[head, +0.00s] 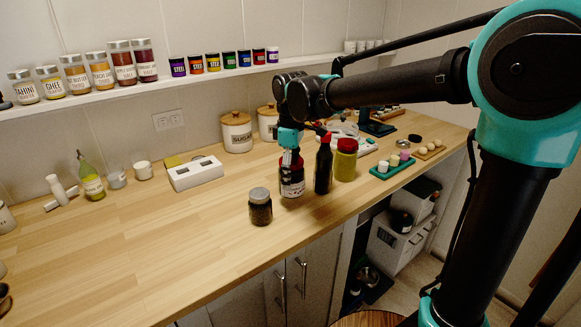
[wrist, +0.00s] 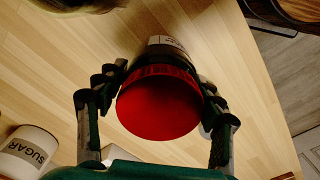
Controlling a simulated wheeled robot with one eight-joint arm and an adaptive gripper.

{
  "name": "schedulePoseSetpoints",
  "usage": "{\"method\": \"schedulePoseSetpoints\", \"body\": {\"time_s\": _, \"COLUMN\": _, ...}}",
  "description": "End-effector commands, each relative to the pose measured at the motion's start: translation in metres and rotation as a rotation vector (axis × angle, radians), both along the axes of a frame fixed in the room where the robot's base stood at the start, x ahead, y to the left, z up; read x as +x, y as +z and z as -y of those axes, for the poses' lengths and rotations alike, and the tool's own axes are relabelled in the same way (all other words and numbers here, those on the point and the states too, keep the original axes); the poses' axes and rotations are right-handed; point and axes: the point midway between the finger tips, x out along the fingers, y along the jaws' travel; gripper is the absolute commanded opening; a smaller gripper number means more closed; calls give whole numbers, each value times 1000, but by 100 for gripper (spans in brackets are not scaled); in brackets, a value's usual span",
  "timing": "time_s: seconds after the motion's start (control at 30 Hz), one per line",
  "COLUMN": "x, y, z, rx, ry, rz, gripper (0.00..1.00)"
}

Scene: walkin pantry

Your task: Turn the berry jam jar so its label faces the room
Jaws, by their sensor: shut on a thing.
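The berry jam jar, as I take it, is a dark jar (head: 292,184) with a white label, standing on the wooden counter. Part of the label faces the head camera, but its words are too small to read. My gripper (head: 290,160) reaches down over the jar from above and is shut on it. In the wrist view the jar's red lid (wrist: 158,108) lies between the two fingers of my gripper (wrist: 160,82). A piece of white label (wrist: 166,41) shows past the lid; much of the jar's side is hidden.
A dark bottle (head: 323,170) with a red top and a red-lidded green jar (head: 346,160) stand close on the right. A grey-lidded dark jar (head: 260,207) stands at the front left. Two canisters (head: 236,134) are behind. The counter's left middle is clear.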

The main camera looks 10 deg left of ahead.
Motion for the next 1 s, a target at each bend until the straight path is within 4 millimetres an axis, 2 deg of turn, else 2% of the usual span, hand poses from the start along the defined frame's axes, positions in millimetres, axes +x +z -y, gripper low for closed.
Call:
{"method": "schedulePoseSetpoints", "body": {"time_s": 0.27, "x": -1, "y": -8, "z": 1, "rx": 0, "ry": 134, "rz": 0, "gripper": 9}}
{"method": "schedulePoseSetpoints", "body": {"time_s": 0.67, "x": -1, "y": -23, "z": 1, "rx": 0, "ry": 136, "rz": 0, "gripper": 9}}
{"method": "schedulePoseSetpoints", "body": {"time_s": 1.0, "x": -1, "y": -25, "z": 1, "rx": 0, "ry": 135, "rz": 0, "gripper": 9}}
